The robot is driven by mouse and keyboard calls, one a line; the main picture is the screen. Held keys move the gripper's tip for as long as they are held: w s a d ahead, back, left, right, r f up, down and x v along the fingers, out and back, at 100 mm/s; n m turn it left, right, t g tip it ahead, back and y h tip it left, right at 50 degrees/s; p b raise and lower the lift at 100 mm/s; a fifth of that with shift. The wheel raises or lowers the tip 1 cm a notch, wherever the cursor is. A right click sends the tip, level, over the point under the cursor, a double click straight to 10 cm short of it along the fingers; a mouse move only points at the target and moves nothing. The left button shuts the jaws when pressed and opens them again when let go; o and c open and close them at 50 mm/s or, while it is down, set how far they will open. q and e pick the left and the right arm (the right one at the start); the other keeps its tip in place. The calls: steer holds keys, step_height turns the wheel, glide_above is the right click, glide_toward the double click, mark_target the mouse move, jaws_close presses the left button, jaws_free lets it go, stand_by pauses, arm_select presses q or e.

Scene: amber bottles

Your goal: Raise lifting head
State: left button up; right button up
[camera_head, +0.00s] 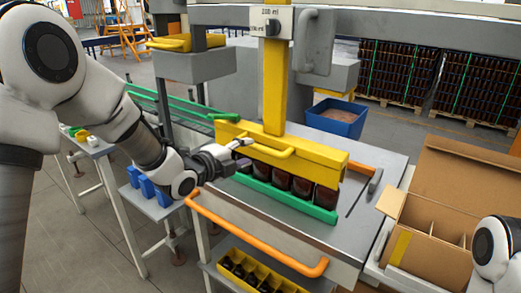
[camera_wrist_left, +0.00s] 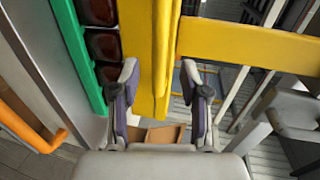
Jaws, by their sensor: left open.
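The lifting head is a yellow horizontal beam (camera_head: 325,164) on a yellow upright column (camera_head: 275,80), with a yellow handle bar (camera_head: 268,150) on its front. Several dark amber bottles (camera_head: 302,187) stand in a row under the beam, behind a green rail (camera_head: 290,200). My left gripper (camera_head: 240,150) is at the left end of the handle. In the left wrist view, its two fingers (camera_wrist_left: 162,95) are apart, with the yellow head (camera_wrist_left: 140,45) running up between and beyond them. I cannot tell whether the fingers touch it. My right arm shows at the right edge; its gripper is out of frame.
An orange rail (camera_head: 255,248) curves along the table's front. An open cardboard box (camera_head: 450,190) with dividers stands at the right. A blue bin (camera_head: 338,118) is behind the table. A yellow crate (camera_head: 235,275) of bottles sits below. Blue blocks (camera_head: 148,187) are at left.

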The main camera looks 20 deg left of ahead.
mark_target(258, 149)
arm_select(q)
steer(key=p+x, duration=0.1)
steer(key=x, duration=0.2)
steer(key=d+x, duration=0.1)
steer(key=x, duration=0.2)
steer(key=shift+r+p, duration=0.1)
steer(key=shift+p, duration=0.3)
steer(key=shift+a, duration=0.25)
steer(key=shift+d, duration=0.1)
jaws_close()
step_height(258, 149, up, 18)
steer(key=p, duration=0.5)
steer(key=shift+w, duration=0.15)
steer(key=shift+c, duration=0.5)
jaws_free()
steer(key=shift+o, duration=0.5)
steer(key=shift+d, duration=0.1)
